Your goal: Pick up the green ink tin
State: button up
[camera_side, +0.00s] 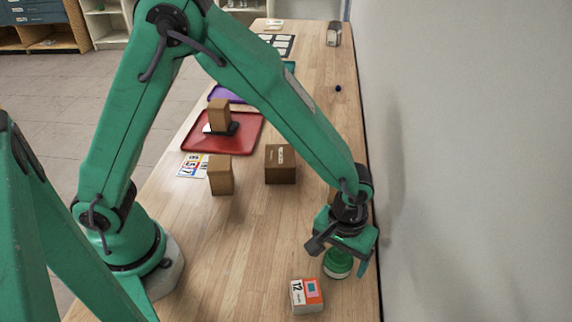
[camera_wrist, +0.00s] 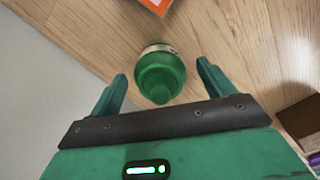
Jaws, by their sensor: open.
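The green ink tin (camera_side: 337,263) stands on the wooden table near its right edge, close to the wall. In the wrist view the tin (camera_wrist: 160,76) is ahead of my gripper (camera_wrist: 160,80), roughly centred between the two green fingers. My gripper (camera_side: 341,256) is open and points down over the tin in the side view. The fingers show a gap on both sides of the tin and do not appear to touch it. Part of the tin is hidden by my gripper in the side view.
A box marked 12 (camera_side: 306,296) lies just in front of the tin. Cardboard boxes (camera_side: 281,165) (camera_side: 221,175) stand further back, and a red tray (camera_side: 244,143) holds another box (camera_side: 219,114). The wall (camera_side: 460,170) is close on the right.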

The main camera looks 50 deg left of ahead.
jog(key=shift+f, duration=0.2)
jog(key=shift+c, duration=0.4)
jog(key=shift+r, duration=0.1)
jog(key=c, duration=1.2)
jog(key=shift+r, duration=0.15)
jog(key=shift+r, duration=0.5)
notch_tip(320, 180, up, 3)
jog(key=shift+s+d+r, duration=0.1)
jog(key=s+d+r, duration=0.1)
jog(key=s+r, duration=0.1)
jog(key=s, duration=0.1)
jog(key=s+d+r, duration=0.2)
jog(key=s, duration=0.2)
jog(key=s+d+r, duration=0.1)
jog(key=s+r, duration=0.1)
jog(key=s, duration=0.1)
jog(key=shift+s+d+r, duration=0.2)
jog(key=shift+s+r, duration=0.05)
jog(key=shift+s, duration=0.05)
